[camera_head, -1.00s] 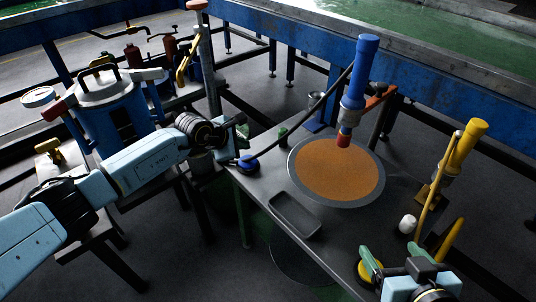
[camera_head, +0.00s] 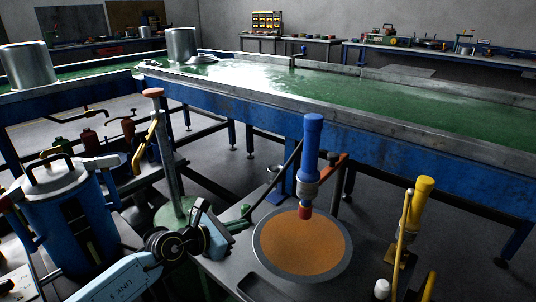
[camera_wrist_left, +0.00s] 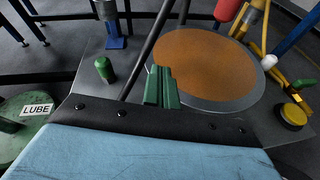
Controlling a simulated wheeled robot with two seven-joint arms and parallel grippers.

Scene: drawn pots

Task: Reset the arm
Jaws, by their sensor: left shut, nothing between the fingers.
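My left arm (camera_head: 130,277) comes in from the lower left in the head view. Its gripper (camera_head: 236,222) is over the left edge of the grey bench, left of the round plate with the orange-brown surface (camera_head: 290,244). The gripper is shut and empty. Its green fingers (camera_wrist_left: 161,88) show pressed together in the left wrist view, with the bench below them. My right gripper is not in the head view.
A blue tank (camera_head: 77,225) stands at left. A blue and red tool (camera_head: 312,150) rises over the plate, and a yellow cylinder (camera_head: 421,200) stands at right. A green-topped trough (camera_head: 330,95) runs behind. A green LUBE container (camera_wrist_left: 25,115) is left in the wrist view.

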